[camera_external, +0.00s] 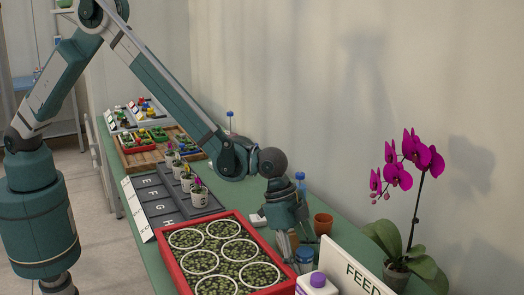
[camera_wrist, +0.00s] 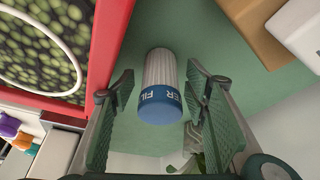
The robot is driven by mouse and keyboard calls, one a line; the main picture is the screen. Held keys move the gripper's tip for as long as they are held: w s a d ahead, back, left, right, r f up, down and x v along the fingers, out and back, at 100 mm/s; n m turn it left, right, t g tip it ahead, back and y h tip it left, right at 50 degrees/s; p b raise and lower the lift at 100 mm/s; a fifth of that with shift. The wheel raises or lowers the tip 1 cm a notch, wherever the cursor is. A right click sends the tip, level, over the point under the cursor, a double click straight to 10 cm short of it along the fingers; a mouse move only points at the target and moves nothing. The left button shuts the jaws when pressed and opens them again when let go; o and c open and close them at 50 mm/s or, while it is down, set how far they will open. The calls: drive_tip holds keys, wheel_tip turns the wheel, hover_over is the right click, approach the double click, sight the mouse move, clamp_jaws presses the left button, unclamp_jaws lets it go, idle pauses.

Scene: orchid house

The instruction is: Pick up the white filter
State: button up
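The white filter (camera_wrist: 161,66) is a ribbed white cylinder with a blue lettered end band, seen in the wrist view on the green bench. In the external view, a blue-topped piece (camera_external: 305,256) beside the fingertips appears to be the filter, mostly hidden. My gripper (camera_external: 290,246) points down over the bench. In the wrist view my gripper (camera_wrist: 158,88) is open, with one finger on each side of the filter's blue end. Gaps show between the filter and both fingers.
An orchid (camera_external: 409,165) stands at right.

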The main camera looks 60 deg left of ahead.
drive_tip(key=c, duration=0.9)
drive_tip(key=shift+r, duration=0.1)
drive_tip(key=shift+r+p, duration=0.35)
drive_tip(key=shift+r, duration=4.55)
